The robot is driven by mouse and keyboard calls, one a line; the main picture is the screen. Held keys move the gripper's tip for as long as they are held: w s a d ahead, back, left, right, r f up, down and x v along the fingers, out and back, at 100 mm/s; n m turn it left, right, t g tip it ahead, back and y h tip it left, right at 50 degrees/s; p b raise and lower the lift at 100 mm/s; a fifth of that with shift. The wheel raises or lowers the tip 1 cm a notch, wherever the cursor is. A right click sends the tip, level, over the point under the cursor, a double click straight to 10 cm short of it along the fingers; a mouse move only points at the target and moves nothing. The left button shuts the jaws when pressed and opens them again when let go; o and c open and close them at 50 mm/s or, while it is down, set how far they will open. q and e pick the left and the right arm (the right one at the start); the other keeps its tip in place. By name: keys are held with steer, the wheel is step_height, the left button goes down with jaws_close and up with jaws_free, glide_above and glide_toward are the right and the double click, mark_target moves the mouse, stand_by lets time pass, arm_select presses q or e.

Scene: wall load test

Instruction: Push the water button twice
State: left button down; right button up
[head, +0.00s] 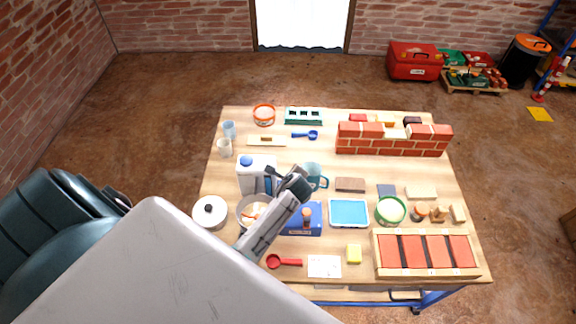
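A white box-shaped container (252,178), which looks like a water dispenser, stands upright on the left part of the table. A round blue button or cap (246,160) sits on its top left. My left gripper (277,175) is over the right side of the container, to the right of and apart from the blue button in the picture. It hides part of the container's right face. The fingers are small and dark, so I cannot tell whether they are open or shut. A teal mug (313,175) stands just right of the gripper. My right gripper is not in view.
A pan (246,207) and a white lidded pot (210,212) stand in front of the container. A blue box (305,228) lies under my forearm. A brick wall model (388,146) and a framed brick tray (425,271) fill the right side.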

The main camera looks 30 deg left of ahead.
arm_select(q)
steer(key=shift+f, duration=0.2)
steer(key=shift+f, duration=0.2)
stand_by(0.6)
steer(key=shift+f+b, duration=0.3)
steer(key=shift+f, duration=0.4)
stand_by(0.4)
steer(key=shift+r, duration=0.1)
steer(key=shift+r+p, duration=1.05)
steer(key=shift+p, duration=0.3)
